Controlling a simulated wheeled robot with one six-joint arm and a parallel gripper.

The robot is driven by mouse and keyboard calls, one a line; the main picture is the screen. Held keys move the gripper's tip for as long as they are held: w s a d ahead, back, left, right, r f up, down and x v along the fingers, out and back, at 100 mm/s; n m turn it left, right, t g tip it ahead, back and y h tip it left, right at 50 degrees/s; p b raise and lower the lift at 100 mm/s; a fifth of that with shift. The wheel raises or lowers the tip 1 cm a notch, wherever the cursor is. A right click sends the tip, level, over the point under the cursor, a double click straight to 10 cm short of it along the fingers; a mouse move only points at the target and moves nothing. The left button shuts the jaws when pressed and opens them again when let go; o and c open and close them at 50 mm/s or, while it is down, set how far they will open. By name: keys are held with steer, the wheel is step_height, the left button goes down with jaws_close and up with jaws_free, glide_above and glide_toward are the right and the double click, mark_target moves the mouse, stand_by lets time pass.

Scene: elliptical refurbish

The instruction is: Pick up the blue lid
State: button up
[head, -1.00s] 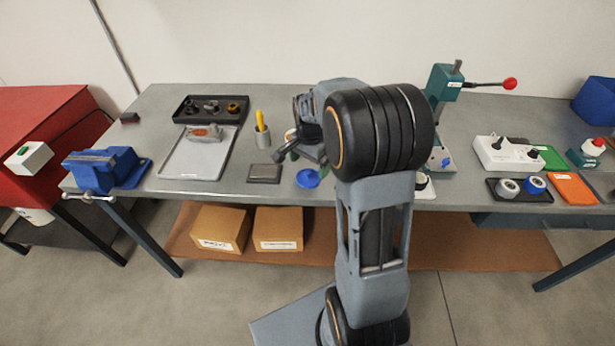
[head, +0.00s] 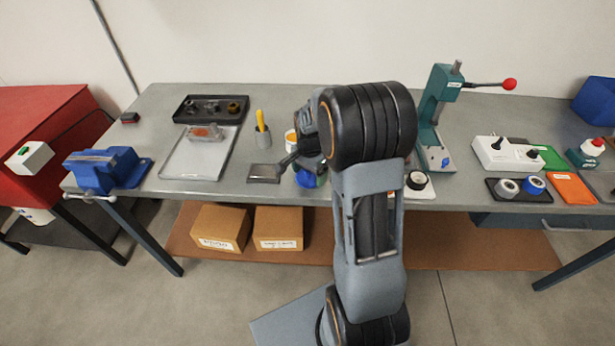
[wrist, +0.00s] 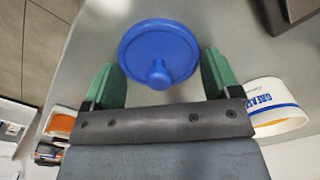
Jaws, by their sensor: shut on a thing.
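In the head view only part of the lid (head: 306,179) shows, near the front edge of the workbench, below my wrist. My arm hides most of the gripper there. I cannot tell whether the lid still touches the bench.
A white grease tub (wrist: 278,108) stands close beside my gripper. A teal press (head: 433,125) stands right.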

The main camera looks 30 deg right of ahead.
steer(key=shift+c, duration=0.6)
